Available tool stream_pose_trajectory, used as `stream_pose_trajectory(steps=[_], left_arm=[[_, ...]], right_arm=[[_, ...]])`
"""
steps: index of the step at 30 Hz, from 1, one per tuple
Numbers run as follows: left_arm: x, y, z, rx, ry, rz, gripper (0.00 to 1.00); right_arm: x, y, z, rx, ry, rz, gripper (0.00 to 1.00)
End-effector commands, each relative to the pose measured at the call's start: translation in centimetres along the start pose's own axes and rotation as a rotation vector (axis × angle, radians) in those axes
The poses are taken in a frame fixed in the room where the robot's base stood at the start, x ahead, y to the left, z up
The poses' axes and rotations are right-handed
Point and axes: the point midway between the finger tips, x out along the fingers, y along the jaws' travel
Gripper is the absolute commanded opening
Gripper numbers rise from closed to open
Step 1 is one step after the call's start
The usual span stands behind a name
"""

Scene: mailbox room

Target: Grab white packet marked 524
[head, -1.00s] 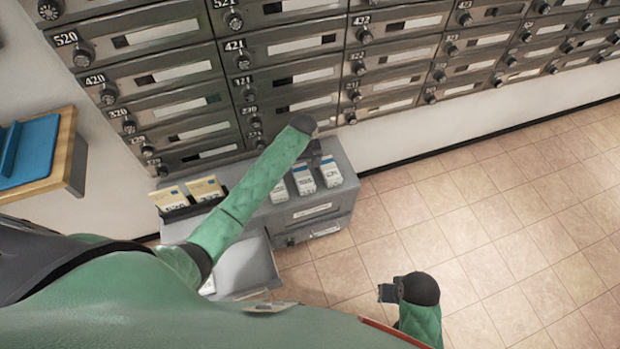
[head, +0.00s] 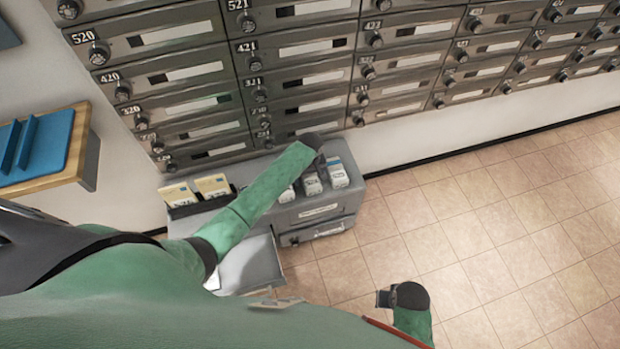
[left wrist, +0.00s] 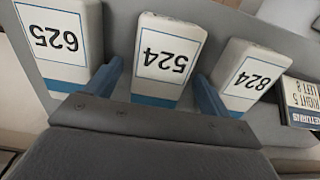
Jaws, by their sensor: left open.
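The white packet marked 524 (left wrist: 168,58) stands in the middle of a row of three, with a blue band at its base. It also shows as the middle packet in the head view (head: 312,184). My left gripper (left wrist: 160,78) is open, with one finger on each side of packet 524. I cannot tell whether the fingers touch it. In the head view my left gripper (head: 318,158) is over the row, its fingers mostly hidden. My right gripper (head: 384,298) is low over the floor, its jaws too small to read.
Packet 625 (left wrist: 62,42) and packet 824 (left wrist: 248,75) stand close on either side. The grey cabinet (head: 318,209) holds the row, beside yellow cards (head: 213,185) in a dark holder. Mailboxes (head: 300,75) line the wall behind. Floor at right is clear.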

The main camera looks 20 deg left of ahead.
Motion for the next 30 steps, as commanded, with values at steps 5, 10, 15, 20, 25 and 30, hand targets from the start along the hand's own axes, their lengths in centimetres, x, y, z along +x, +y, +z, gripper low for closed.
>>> stream_pose_trajectory(steps=[5, 10, 15, 20, 25, 30], left_arm=[[0.7, 0.0, 0.0, 0.0, 0.001, 0.001, 0.82], [0.7, 0.0, 0.0, 0.0, 0.001, 0.001, 0.82], [0.7, 0.0, 0.0, 0.0, 0.001, 0.001, 0.48], [0.7, 0.0, 0.0, 0.0, 0.001, 0.001, 0.3], [0.6, 0.0, 0.0, 0.0, 0.001, 0.001, 0.3], [-0.4, 0.0, -0.1, 0.0, 0.001, 0.002, 0.3]], right_arm=[[0.6, 0.1, 0.1, 0.0, -0.001, 0.001, 0.0], [0.6, 0.1, 0.1, 0.0, -0.001, 0.001, 0.0], [0.5, 0.1, 0.1, 0.0, -0.001, 0.001, 0.0], [0.5, 0.1, 0.1, 0.0, -0.001, 0.0, 0.0], [0.6, 0.1, 0.1, 0.0, -0.001, 0.001, 0.0], [0.4, 0.1, 0.1, -0.001, -0.005, 0.001, 0.0]])
